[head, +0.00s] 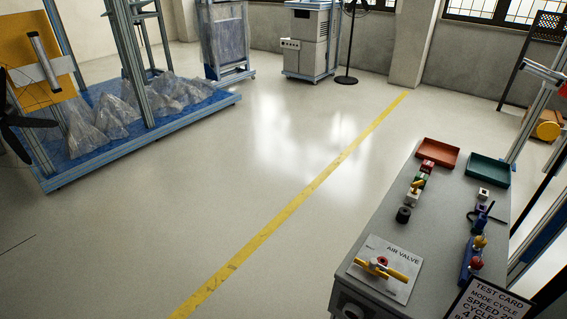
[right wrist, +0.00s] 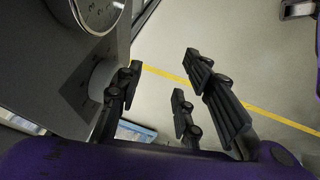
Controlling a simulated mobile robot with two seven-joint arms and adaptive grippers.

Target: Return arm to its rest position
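My right gripper (right wrist: 160,95) shows in the right wrist view with its dark fingers spread apart. Nothing is held between them; bare floor shows in the gap. Its left finger is close to a pale round knob (right wrist: 101,80) on a grey panel; I cannot tell whether they touch. Neither of my grippers shows in the head view, and my left gripper is in no frame.
A grey bench (head: 440,207) stands at the right with an air valve plate (head: 405,286), a red tray (head: 437,152), a green tray (head: 488,171) and a test card (head: 488,303). A round gauge (right wrist: 97,10) is on the panel. Open floor (head: 250,170) lies left of the bench.

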